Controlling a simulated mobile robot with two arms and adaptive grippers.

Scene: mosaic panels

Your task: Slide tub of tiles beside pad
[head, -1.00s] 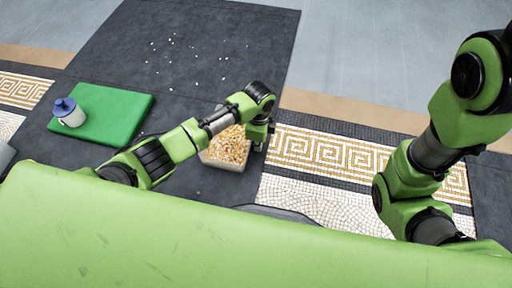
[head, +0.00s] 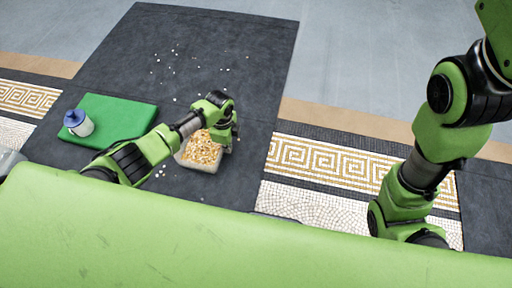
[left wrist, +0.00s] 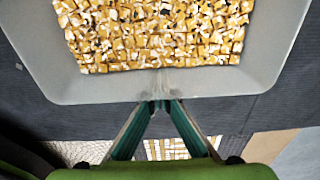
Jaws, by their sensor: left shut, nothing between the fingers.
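The tub (head: 204,167) is a pale, square container full of gold and white tiles. It stands on the dark floor to the right of the green pad (head: 112,118), with a narrow gap between them. My left gripper (head: 228,145) is at the tub's right side, partly hidden by its own wrist. In the left wrist view, the tub's rim (left wrist: 90,92) fills the top, and the shut fingertips (left wrist: 160,106) meet at its near wall, appearing to touch it. Nothing is between the fingers. My right arm shows at the right, but its gripper is out of view.
A patterned mosaic border (head: 320,160) runs to the right.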

